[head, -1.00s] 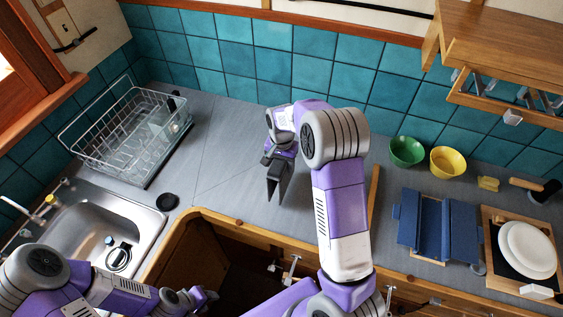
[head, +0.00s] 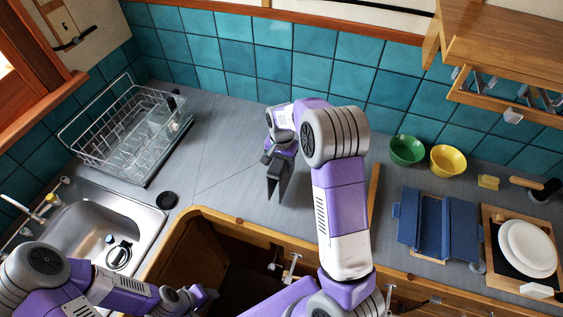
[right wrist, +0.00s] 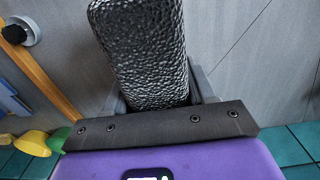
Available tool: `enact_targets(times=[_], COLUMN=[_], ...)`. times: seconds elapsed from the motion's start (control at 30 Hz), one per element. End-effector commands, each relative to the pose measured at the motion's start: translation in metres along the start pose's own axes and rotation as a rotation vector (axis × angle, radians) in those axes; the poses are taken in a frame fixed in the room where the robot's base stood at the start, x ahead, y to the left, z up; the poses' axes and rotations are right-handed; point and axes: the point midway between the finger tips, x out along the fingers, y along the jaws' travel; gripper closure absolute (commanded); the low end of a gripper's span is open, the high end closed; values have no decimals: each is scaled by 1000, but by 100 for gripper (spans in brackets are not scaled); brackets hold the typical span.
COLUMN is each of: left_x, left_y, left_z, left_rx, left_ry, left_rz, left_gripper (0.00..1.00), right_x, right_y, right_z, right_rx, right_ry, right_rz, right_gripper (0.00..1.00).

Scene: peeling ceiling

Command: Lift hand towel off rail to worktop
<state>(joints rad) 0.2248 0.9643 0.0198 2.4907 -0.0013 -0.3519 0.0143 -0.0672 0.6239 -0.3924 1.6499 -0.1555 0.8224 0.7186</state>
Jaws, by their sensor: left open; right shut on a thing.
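My right gripper (head: 279,178) hangs over the grey worktop (head: 225,150), with its fingers pointing down. In the head view the towel is hard to tell from the dark fingers. My left gripper (head: 206,296) is open, low at the left by the cabinet front, small and partly hidden. My right arm covers part of the front edge, where metal brackets (head: 291,268) show.
A wire dish rack (head: 130,135) and steel sink (head: 105,225) are at left, with a black disc (head: 167,200) nearby. Green (head: 407,150) and yellow (head: 448,160) bowls, a blue rack (head: 440,225) and white plates (head: 527,248) are at right. The worktop's left-middle is clear.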

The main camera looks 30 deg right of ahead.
Motion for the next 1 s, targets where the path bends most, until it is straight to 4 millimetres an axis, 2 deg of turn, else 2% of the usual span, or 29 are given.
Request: enact_targets(times=[0.53, 1.0], left_x=[19, 19], left_y=[-7, -7], left_z=[-1, -1], left_rx=[0, 0], left_ry=[0, 0], left_rz=[0, 0], left_gripper=[57, 57], right_x=[28, 28], right_y=[0, 0], right_z=[0, 0], right_rx=[0, 0], right_ry=[-1, 0], right_rz=[0, 0], right_gripper=[100, 100])
